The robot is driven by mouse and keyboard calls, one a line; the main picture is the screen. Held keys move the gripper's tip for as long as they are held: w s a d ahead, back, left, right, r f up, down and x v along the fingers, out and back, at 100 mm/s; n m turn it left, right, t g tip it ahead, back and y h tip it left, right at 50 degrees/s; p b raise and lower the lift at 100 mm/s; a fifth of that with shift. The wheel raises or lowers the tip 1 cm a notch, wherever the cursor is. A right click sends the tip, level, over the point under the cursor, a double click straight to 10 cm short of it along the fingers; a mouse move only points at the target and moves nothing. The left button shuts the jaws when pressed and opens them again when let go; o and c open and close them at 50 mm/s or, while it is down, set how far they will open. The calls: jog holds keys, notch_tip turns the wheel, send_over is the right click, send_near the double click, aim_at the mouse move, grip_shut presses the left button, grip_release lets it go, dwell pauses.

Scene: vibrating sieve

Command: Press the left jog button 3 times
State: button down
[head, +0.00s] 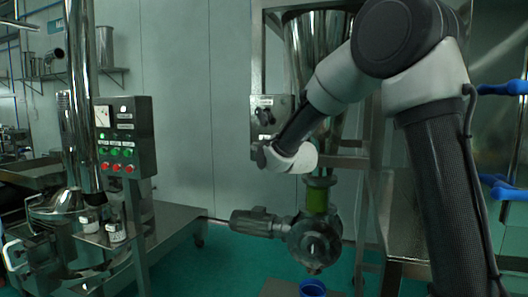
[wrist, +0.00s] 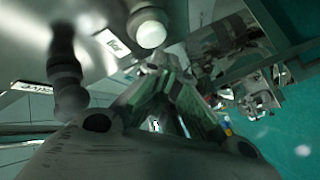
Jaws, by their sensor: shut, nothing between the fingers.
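A small grey control panel (head: 283,104) with a white label and dark knob-like controls (head: 265,116) stands at the middle of the head view, just above the end of my arm. In the wrist view a metal panel face (wrist: 25,40) carries a dark protruding control (wrist: 65,75), a round white-topped one (wrist: 151,34) and white labels. I cannot read which is the left jog button. My gripper (wrist: 165,78) is shut and empty, with its fingers pointing up the wrist view below these controls. Contact with them cannot be told. In the head view the fingers are not clearly visible.
A control box (head: 132,120) with green and red buttons, a gauge and labels stands at the left. A motor and valve unit (head: 312,240) sits below my arm, with a blue container (head: 312,288) under it. Blue handles (head: 500,88) are at the right. Green floor shows between.

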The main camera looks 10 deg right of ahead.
jog(key=shift+w, duration=0.1)
dwell(0.7)
jog(key=shift+w+d, duration=0.2)
jog(key=shift+w, duration=0.05)
jog(key=shift+w+d, duration=0.25)
jog(key=shift+w, duration=0.2)
dwell(0.8)
jog(key=shift+s, duration=0.1)
jog(key=shift+s+a, duration=0.45)
jog(key=shift+s, duration=0.25)
jog(key=s, duration=0.1)
jog(key=s+a, duration=0.1)
jog(key=s, duration=0.1)
jog(key=s+a, duration=0.1)
jog(key=shift+s+a, duration=0.2)
jog(key=shift+a, duration=0.05)
dwell(0.7)
